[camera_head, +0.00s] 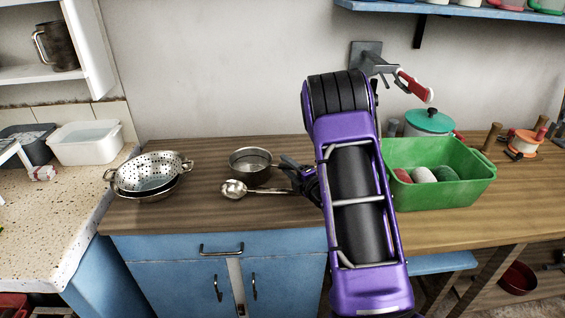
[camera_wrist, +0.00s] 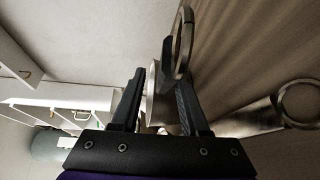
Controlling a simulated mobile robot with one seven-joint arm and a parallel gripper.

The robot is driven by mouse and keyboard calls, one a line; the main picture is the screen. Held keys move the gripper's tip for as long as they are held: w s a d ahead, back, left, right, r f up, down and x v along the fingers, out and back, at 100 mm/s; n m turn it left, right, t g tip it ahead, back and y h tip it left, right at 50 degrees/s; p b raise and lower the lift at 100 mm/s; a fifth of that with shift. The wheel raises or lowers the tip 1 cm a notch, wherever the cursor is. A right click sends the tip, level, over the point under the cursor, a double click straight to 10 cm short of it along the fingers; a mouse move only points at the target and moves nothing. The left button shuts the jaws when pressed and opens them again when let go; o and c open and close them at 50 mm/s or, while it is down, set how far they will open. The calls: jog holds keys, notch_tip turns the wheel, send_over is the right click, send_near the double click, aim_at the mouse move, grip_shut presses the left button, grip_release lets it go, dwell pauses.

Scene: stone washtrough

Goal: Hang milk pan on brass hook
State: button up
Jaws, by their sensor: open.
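The milk pan, a small round grey metal pan (camera_head: 250,168), sits upright on the wooden counter left of my arm. My gripper (camera_head: 294,172) is low over the counter at the pan's right side, partly hidden by my forearm. In the wrist view my gripper (camera_wrist: 155,75) is open, with a metal ring-ended handle (camera_wrist: 184,42) by the right fingertip. This appears to be the pan's handle; I cannot tell whether it touches the finger. A grey wall bracket (camera_head: 366,55) stands behind my arm; whether it carries the brass hook I cannot tell.
A ladle (camera_head: 234,189) lies just in front of the pan. A colander (camera_head: 148,172) stands left. A green crate (camera_head: 455,190) with rolls stands right of my arm, a teal-lidded pot (camera_head: 428,121) behind it. A blue shelf (camera_head: 460,11) hangs above.

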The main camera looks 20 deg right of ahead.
jog(key=v, duration=0.8)
jog(key=shift+s+d, duration=0.1)
jog(key=shift+s, duration=0.2)
